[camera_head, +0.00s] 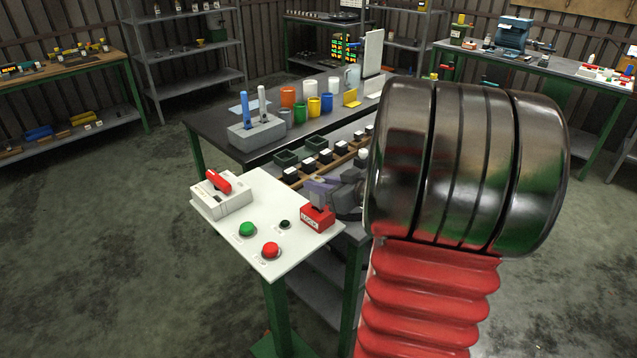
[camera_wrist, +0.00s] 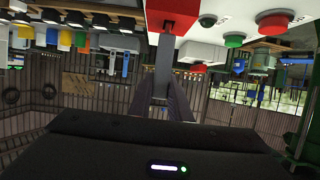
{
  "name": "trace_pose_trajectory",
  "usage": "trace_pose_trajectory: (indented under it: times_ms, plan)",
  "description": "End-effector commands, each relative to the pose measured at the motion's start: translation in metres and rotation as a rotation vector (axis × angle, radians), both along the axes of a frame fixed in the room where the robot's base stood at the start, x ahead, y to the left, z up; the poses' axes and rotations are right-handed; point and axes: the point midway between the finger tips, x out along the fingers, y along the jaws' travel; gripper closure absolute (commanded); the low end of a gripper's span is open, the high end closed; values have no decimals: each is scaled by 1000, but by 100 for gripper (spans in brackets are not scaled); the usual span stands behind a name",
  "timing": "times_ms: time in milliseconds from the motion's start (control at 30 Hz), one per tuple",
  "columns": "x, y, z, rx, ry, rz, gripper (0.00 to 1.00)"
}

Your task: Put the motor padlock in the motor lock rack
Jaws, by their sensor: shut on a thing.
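A red block with white lettering (camera_head: 317,219), which looks like the motor padlock, is at the near right corner of the white panel (camera_head: 265,205). It also shows at the top of the wrist view (camera_wrist: 172,20). My gripper (camera_head: 319,192) is right above it, with its fingers (camera_wrist: 172,50) close together on a narrow grey part at the red block. I cannot tell whether the block rests on the panel or hangs just over it. I cannot make out a separate motor lock rack. My wrist hides part of the area to the right.
The panel carries a white box with a red handle (camera_head: 219,182), a green button (camera_head: 247,229), a red button (camera_head: 270,250) and a small black knob (camera_head: 285,223). Behind stands a dark table (camera_head: 215,127) with colored cups and a grey holder (camera_head: 256,132). The floor at left is clear.

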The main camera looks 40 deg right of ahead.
Motion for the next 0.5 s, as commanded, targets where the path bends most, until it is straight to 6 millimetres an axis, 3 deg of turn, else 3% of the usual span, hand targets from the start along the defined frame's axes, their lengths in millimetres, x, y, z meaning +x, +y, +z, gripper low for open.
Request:
trace_pose_trajectory:
  times_ms: [500]
  plan:
    - [0,0,-9,0,0,1,100]
